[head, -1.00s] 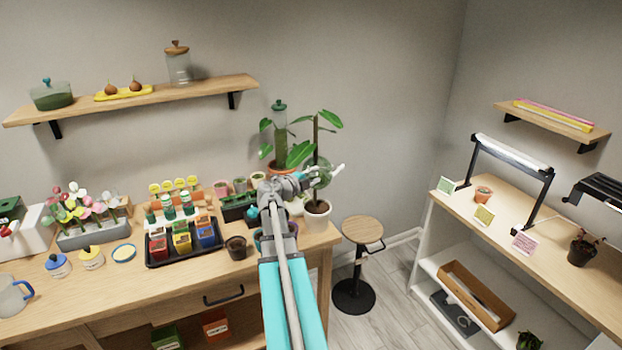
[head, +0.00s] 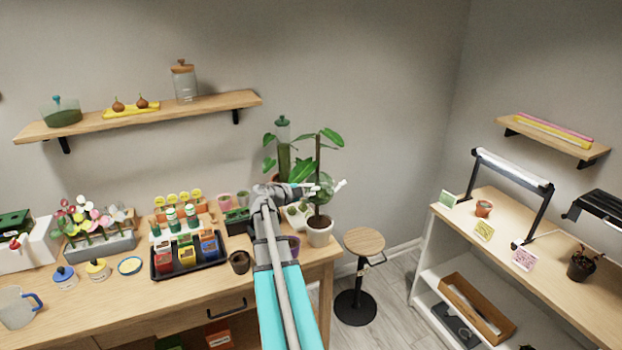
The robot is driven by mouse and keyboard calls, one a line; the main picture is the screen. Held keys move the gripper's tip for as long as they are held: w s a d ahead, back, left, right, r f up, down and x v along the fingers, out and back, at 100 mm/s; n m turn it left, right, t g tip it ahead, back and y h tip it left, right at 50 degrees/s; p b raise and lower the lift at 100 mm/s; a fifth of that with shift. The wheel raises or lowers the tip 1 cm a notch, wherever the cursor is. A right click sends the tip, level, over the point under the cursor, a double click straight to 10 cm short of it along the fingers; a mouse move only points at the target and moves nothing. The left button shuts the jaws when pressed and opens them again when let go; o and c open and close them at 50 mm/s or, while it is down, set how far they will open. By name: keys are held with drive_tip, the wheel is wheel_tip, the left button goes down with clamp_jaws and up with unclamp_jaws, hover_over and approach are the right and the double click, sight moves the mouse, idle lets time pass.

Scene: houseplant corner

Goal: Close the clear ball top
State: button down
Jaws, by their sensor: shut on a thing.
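A plant with a bare brown stem (head: 317,165) stands in a white pot (head: 320,236) at the right end of the bench. The small clear ball (head: 325,182) is at mid-stem, faint and largely covered by my gripper. My gripper (head: 335,186) reaches across the stem from the left at the ball's height, its fingers shut on what seems to be the clear ball top. Whether the ball's halves meet cannot be seen.
A taller plant with a green-capped clear tube (head: 282,140) stands just behind left. A white tray of small plants (head: 298,215) sits beside the pot. The black seed-packet tray (head: 188,256) is further left. A stool (head: 364,242) stands right of the bench.

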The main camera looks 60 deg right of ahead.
drive_tip(key=w+a+r+n+g+y+p, duration=0.1)
drive_tip(key=w+r+n+y+p, duration=0.2)
drive_tip(key=p, duration=0.6)
drive_tip(key=w+a+r+n+g+y+p, duration=0.1)
drive_tip(key=w+a+r+n+y+p, duration=0.1)
drive_tip(key=r+n+y+p, duration=0.3)
wheel_tip(320, 180, up, 4)
drive_tip(key=w+n+p, duration=0.1)
drive_tip(key=p, duration=0.4)
drive_tip(key=shift+w+r+n+g+p, duration=0.2)
drive_tip(key=shift+w+n+g+p, duration=0.1)
drive_tip(key=shift+w+n+g, duration=0.1)
drive_tip(key=shift+s+f, duration=0.1)
drive_tip(key=shift+s, duration=0.05)
drive_tip(key=shift+w+a+f+b+x, duration=0.1)
drive_tip(key=shift+a+f+b+x, duration=0.25)
drive_tip(key=shift+b+x, duration=1.6)
drive_tip(key=shift+w+a+f+b+x, duration=0.1)
drive_tip(key=shift+a+f+b+x, duration=0.25)
drive_tip(key=shift+b+x, duration=1.6)
drive_tip(key=shift+a+f+b+x, duration=0.35)
drive_tip(key=shift+b+x, duration=1.05)
drive_tip(key=shift+x, duration=1)
